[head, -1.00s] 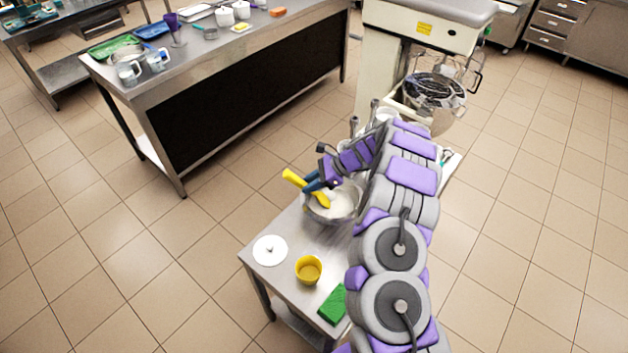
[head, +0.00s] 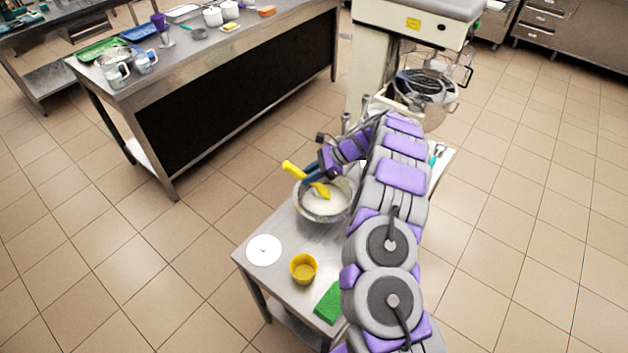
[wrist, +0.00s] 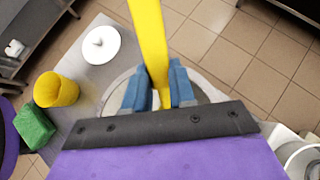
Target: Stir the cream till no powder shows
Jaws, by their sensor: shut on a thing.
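A steel bowl (head: 308,211) stands on the small steel table, with white cream (head: 322,203) in it. Whether powder shows on the cream is too small to tell. My gripper (head: 316,179) is over the bowl, shut on a yellow spatula (head: 291,168). The spatula is tilted, its handle up to the left and its lower end in the bowl at the cream. In the wrist view the blue fingers of my gripper (wrist: 162,90) close on both sides of the yellow spatula (wrist: 147,35), and my wrist hides most of the bowl (wrist: 117,92).
On the table (head: 276,227) nearer me are a white lid (head: 264,250), a yellow cup (head: 303,268) and a green sponge (head: 328,303). A large mixer (head: 405,60) stands behind. A long counter (head: 215,45) with jugs and trays is at left.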

